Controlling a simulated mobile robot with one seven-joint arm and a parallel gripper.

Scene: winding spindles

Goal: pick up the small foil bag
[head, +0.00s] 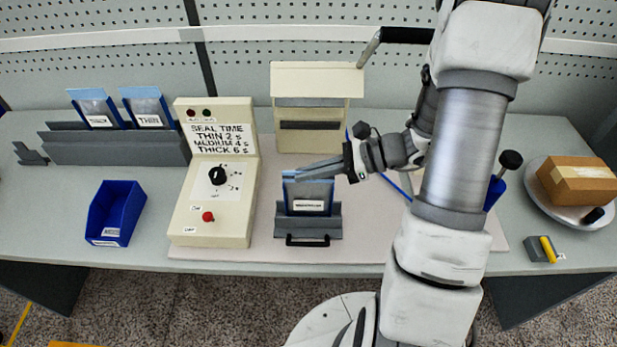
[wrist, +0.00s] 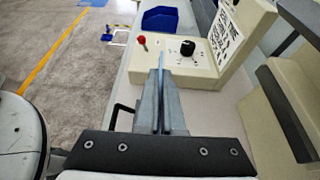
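A small foil bag (head: 306,195) with blue edges and a white label stands upright in a grey holder (head: 333,226) with a black front handle. The label is too small to read, and the holder hides the bag's lower end. My gripper (head: 305,172) reaches in from the right at the bag's top edge. In the wrist view, my gripper (wrist: 161,100) has its two grey fingers close together, one on each side of the bag's thin blue edge (wrist: 161,78). It looks shut on the bag.
Left of the holder stands a cream control box (head: 213,190) with a dial. Behind is a cream machine (head: 317,82) with a slot. Two other bags (head: 98,108) stand in a grey rack (head: 115,150). A blue bin (head: 107,222) and a carton (head: 578,180) lie farther out.

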